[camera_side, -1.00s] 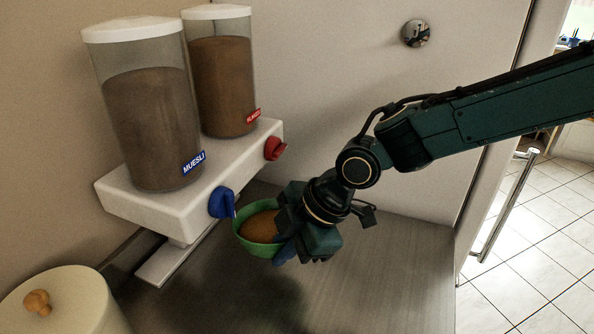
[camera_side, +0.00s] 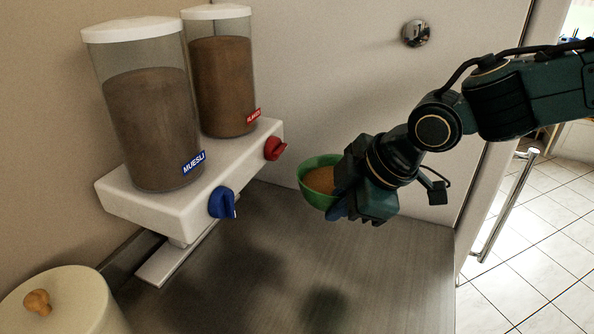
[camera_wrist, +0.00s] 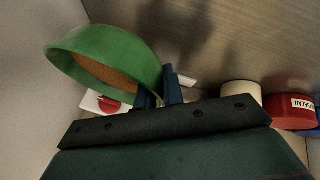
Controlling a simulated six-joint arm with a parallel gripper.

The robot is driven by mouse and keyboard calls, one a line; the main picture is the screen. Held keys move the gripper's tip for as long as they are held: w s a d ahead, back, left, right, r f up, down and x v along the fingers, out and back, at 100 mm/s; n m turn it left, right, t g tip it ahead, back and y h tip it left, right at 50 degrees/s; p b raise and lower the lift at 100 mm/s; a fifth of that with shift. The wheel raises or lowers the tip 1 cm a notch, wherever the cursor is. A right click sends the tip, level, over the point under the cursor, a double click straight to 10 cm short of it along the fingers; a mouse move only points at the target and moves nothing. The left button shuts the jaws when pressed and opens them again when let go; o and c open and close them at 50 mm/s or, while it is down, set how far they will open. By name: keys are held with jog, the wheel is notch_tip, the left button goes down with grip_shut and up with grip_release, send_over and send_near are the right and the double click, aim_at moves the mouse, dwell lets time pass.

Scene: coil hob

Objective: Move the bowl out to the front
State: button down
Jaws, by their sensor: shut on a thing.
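A green bowl (camera_side: 316,197) with brown contents is held by its rim in my gripper (camera_side: 345,200), to the right of the cereal dispenser. The gripper is shut on the bowl's right side. The bowl is raised above the grey counter (camera_side: 270,290), and a dark shadow lies below it. In the wrist view the bowl (camera_wrist: 118,45) shows at the upper left, tilted in the picture, with the blue fingers (camera_wrist: 160,88) at its edge. The brown contents stay inside it.
The white dispenser (camera_side: 160,205) carries a muesli container (camera_side: 150,125), a second container (camera_side: 222,85), a blue knob (camera_side: 222,203) and a red knob (camera_side: 275,148). A cream lidded pot (camera_side: 65,305) stands front left. The wrist view shows a red canister (camera_wrist: 290,112). The middle counter is clear.

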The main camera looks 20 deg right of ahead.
jog(key=s+d+r+m+t+h, duration=0.1)
jog(key=s+d+r+m+h, duration=0.1)
jog(key=d+r, duration=0.3)
jog(key=d+m, duration=0.1)
jog(key=d, duration=0.2)
jog(key=shift+s+m+h, duration=0.3)
jog(key=shift+s+m, duration=0.1)
jog(key=shift+f, duration=0.1)
notch_tip(320, 180, down, 16)
jog(key=shift+f, duration=1.9)
jog(key=shift+f, duration=0.15)
jog(key=c, duration=1.5)
grip_release()
